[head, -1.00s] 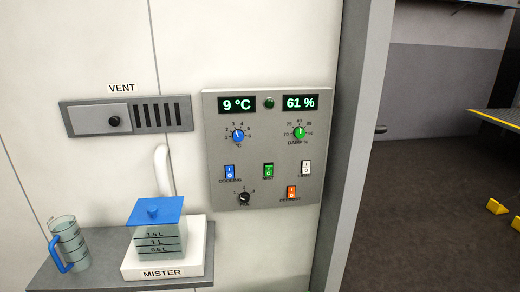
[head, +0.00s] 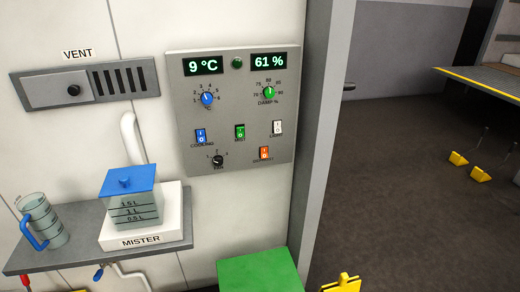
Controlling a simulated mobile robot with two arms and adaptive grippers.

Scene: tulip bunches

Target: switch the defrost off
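The orange defrost switch (head: 264,153) sits at the lower right of the grey control panel (head: 185,140) on the wall. It is a small rocker with its label just below; which way it is set is too small to tell. Around it on the panel are the white light switch (head: 277,127), the green mist switch (head: 240,131), the blue cooling switch (head: 201,136) and a black fan knob (head: 218,160). The displays read 9 °C (head: 203,66) and 61 % (head: 269,61). Neither of my grippers is in view.
A shelf (head: 80,250) at lower left holds a measuring jug (head: 42,222) and the mister (head: 130,203). A green-topped object (head: 260,272) stands below the panel. A doorway with open dark floor (head: 400,190) lies to the right. A vent (head: 85,85) is left of the panel.

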